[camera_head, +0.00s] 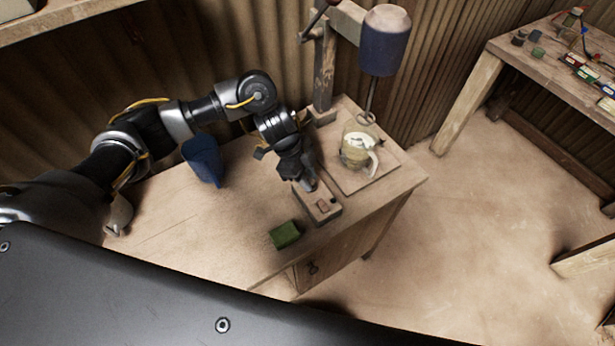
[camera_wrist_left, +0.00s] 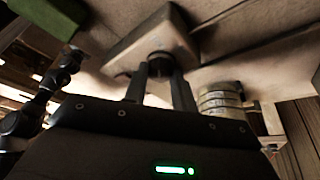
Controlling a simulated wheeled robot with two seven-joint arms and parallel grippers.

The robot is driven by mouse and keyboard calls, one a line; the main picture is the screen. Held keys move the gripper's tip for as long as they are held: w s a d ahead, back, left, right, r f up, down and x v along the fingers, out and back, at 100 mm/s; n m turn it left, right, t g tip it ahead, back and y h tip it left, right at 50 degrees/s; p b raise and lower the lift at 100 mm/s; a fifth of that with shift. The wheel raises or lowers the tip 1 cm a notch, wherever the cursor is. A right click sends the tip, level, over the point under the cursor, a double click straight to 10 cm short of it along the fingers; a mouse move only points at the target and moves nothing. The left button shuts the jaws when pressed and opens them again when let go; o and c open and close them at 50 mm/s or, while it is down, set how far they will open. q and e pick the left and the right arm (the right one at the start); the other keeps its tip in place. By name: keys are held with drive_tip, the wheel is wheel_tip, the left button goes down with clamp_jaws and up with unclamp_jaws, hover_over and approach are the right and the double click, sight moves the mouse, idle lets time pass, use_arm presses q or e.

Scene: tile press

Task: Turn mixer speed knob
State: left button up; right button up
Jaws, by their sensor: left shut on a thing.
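The mixer's speed knob (camera_wrist_left: 160,62) is small, dark and round, on a pale wooden control box (camera_head: 327,211). The box sits near the table's front edge, and it also shows in the wrist view (camera_wrist_left: 180,25). My left gripper (camera_head: 309,187) reaches down to the box from behind, and its fingers (camera_wrist_left: 160,80) are shut on the knob from both sides. The knob is hidden in the head view. The mixer's blue head (camera_head: 384,45) hangs on a wooden post, its rod reaching down to a glass jug (camera_head: 351,158) with pale contents. My right gripper is not in view.
A green block (camera_head: 285,234) lies left of the control box. Another table (camera_head: 520,60) with small items is at the far right. Open floor lies between the tables.

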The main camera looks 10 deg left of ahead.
use_arm(q)
drive_tip(key=shift+w+m+g+b, duration=0.2)
drive_tip(key=shift+m+g+b, duration=0.1)
drive_tip(key=shift+m, duration=0.4)
drive_tip(key=m, duration=0.2)
drive_tip(key=m+g+b, duration=0.1)
drive_tip(key=shift+w+d+r+m+y, duration=0.1)
drive_tip(key=shift+w+m+y, duration=0.05)
drive_tip(key=shift+m+y, duration=0.2)
drive_tip(key=m, duration=0.2)
drive_tip(key=m+g+y+b, duration=0.1)
drive_tip(key=m, duration=0.1)
drive_tip(key=shift+w+d+g, duration=0.1)
drive_tip(key=shift+d+g, duration=0.05)
drive_tip(key=shift+g, duration=0.15)
drive_tip(key=shift+m+b, duration=0.4)
drive_tip(key=shift+m, duration=0.25)
drive_tip(key=shift+y, duration=0.25)
drive_tip(key=o, duration=1)
drive_tip(key=shift+c, duration=0.2)
drive_tip(key=b+v, duration=0.2)
drive_tip(key=v, duration=0.8)
drive_tip(key=shift+w+r, duration=0.15)
drive_tip(key=shift+r, duration=0.2)
